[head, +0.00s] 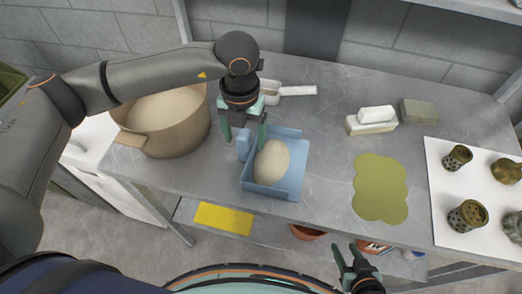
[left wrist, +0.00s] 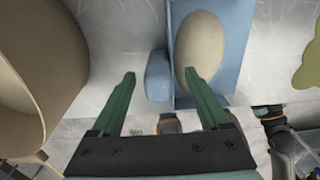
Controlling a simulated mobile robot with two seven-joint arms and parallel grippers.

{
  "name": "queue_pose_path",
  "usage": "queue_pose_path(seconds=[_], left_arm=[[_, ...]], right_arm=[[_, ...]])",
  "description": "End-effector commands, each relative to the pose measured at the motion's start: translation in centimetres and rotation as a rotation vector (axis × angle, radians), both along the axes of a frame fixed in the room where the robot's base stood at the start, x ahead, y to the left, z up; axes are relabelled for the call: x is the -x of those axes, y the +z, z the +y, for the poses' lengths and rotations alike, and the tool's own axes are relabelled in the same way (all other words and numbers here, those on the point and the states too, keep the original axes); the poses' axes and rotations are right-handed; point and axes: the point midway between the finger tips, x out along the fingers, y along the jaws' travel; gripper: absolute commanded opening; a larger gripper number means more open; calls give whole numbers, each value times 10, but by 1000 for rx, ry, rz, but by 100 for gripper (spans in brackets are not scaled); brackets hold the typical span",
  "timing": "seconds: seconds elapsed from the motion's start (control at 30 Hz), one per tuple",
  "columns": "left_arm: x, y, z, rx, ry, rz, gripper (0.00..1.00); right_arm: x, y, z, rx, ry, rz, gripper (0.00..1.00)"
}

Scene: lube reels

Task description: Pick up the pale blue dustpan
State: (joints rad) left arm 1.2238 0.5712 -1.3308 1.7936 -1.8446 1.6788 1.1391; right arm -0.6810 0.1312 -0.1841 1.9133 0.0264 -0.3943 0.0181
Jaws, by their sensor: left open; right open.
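The pale blue dustpan (head: 297,170) lies on the grey metal table, with a beige egg-shaped lump (head: 271,162) in its pan. Its short blue handle (head: 243,146) points left. My left gripper (head: 246,137) is open, pointing down at the handle. In the left wrist view the handle (left wrist: 158,75) appears between the tips of my left gripper (left wrist: 160,78), beyond them; I cannot tell the remaining gap. Nothing is held. The dustpan (left wrist: 230,52) and lump (left wrist: 199,45) show there too. My right gripper (head: 353,255) is open and empty, in front of the table's front edge.
A big tan pot (head: 175,135) stands left of the dustpan. A white scoop (head: 295,90) lies behind it. Right are pale blocks (head: 371,122), a grey-green block (head: 420,112), a green mat (head: 381,185) and a white board (head: 445,225) with several pots. A yellow sheet (head: 223,218) lies lower.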

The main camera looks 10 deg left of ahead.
Motion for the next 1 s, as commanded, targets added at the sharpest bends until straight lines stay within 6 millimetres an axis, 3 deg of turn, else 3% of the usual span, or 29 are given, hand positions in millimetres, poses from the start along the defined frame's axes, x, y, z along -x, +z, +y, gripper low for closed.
queue_pose_path(seconds=[0.2, 0.43, 1.0], left_arm=[[1, -22, 0, 0, -1, 1, 79], [0, -24, 0, 1, -1, 0, 79], [0, -23, -1, 1, -1, -1, 15]], right_arm=[[-1, 5, 0, 0, 0, -2, 47], [-1, 5, 0, -1, 0, -3, 47], [-1, 5, 0, -1, 0, -3, 47]])
